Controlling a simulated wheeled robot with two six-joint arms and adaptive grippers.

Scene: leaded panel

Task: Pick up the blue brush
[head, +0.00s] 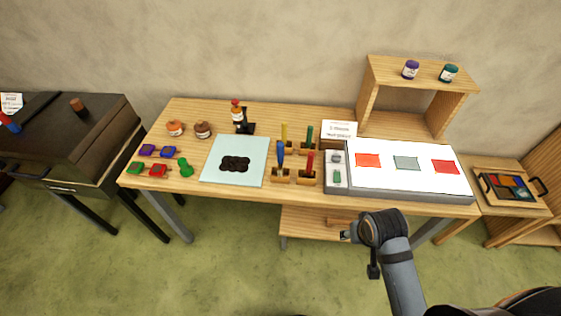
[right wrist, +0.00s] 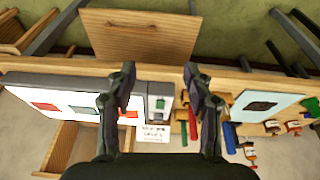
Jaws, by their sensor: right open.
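The blue brush (head: 281,153) stands upright in a wooden holder (head: 281,176) near the middle of the table, left of the red brush (head: 310,163). In the right wrist view the blue brush (right wrist: 229,137) lies beyond and to the right of my fingers. My right gripper (right wrist: 159,78) is open, with nothing between its fingertips. In the head view my right gripper (head: 346,236) is in front of the table's front edge, to the right of the brush and apart from it; the wrist hides much of it. My left gripper is not in view.
Yellow (head: 284,134) and green (head: 309,137) brushes stand behind the blue one. A pale glass plate (head: 215,172) with a dark shape is to the left. A light panel (head: 400,184) with coloured squares is to the right. A shelf unit (head: 372,104) stands behind it.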

